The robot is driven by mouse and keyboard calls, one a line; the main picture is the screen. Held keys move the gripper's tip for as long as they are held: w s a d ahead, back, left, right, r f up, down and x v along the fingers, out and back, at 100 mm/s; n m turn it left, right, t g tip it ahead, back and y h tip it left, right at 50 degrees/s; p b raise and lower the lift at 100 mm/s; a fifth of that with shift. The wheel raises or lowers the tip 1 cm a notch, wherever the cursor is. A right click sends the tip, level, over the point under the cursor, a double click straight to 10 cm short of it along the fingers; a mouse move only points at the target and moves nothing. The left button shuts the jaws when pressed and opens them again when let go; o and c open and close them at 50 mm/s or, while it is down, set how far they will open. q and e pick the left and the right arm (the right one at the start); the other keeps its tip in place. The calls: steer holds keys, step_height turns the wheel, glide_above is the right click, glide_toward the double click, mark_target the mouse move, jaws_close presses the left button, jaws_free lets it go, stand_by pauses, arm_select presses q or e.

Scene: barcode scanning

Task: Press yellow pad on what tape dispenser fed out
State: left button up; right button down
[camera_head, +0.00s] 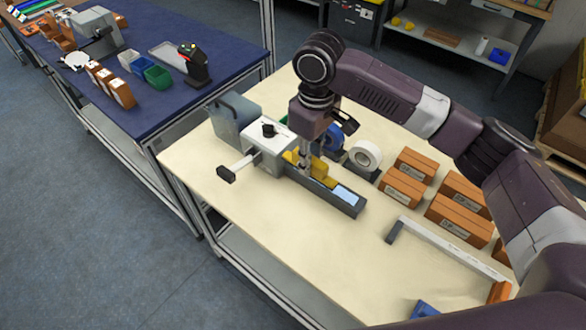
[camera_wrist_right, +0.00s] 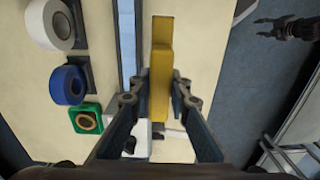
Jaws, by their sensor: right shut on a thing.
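The tape dispenser (camera_head: 268,135) is a white and grey machine with a black knob on top and a side lever. A grey channel (camera_head: 326,190) runs out from it, with a light blue strip (camera_head: 346,195) in its far end. The strip also shows in the right wrist view (camera_wrist_right: 127,40). My right gripper (camera_head: 304,168) points down beside the channel. It is shut on the yellow pad (camera_wrist_right: 161,40), which sits upright between the fingers; the pad partly shows in the head view (camera_head: 320,168). Whether the pad touches the strip cannot be told. My left gripper is not in view.
A white roll (camera_head: 365,154) and a blue roll (camera_head: 333,138) stand behind the channel; a green one (camera_wrist_right: 86,118) is beside them. Several brown boxes (camera_head: 403,188) and a long flat bar (camera_head: 445,245) lie to the right. The table's front left (camera_head: 235,215) is clear.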

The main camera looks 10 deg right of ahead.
steer(key=shift+w+d+f, duration=0.6)
steer(key=shift+d+f, duration=0.3)
steer(key=shift+f, duration=0.7)
steer(key=shift+w+d+f, duration=0.65)
steer(key=shift+d+f, duration=0.25)
steer(key=shift+f, duration=0.7)
steer(key=shift+w+d+f, duration=0.6)
steer(key=shift+d+f, duration=0.3)
steer(key=shift+f, duration=0.7)
steer(key=shift+f, duration=0.6)
steer(key=shift+s+f+p, duration=0.1)
steer(key=shift+p, duration=0.3)
step_height(320, 180, up, 7)
steer(key=p, duration=0.8)
